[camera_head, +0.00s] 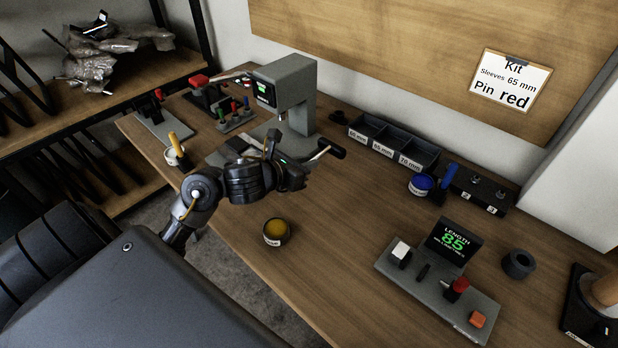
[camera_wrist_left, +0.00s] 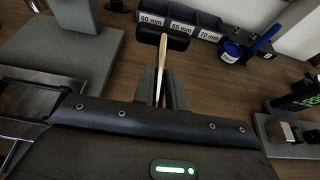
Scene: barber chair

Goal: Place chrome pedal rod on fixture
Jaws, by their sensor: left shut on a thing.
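My left gripper (camera_head: 305,168) is shut on the chrome pedal rod (camera_head: 319,154), which has a black pad at its far end. It holds the rod above the table, in front of the press. In the left wrist view the rod (camera_wrist_left: 162,62) sticks out from between the fingers (camera_wrist_left: 161,90), with the black pad crosswise at its tip. The grasped end is hidden. The length gauge (camera_head: 435,283), a grey plate with blocks and a screen reading LENGTH 85, stands apart to the right. Which item is the fixture I cannot tell. My right gripper is not in view.
A grey press (camera_head: 286,85) stands behind my gripper. Labelled sleeve bins (camera_head: 392,143) and a blue pot (camera_head: 421,186) stand at the back. A yellow-filled pot (camera_head: 276,232) is in front. A board sign (camera_head: 509,82) reads Sleeves 65 mm, Pin red. Table between pot and gauge is clear.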

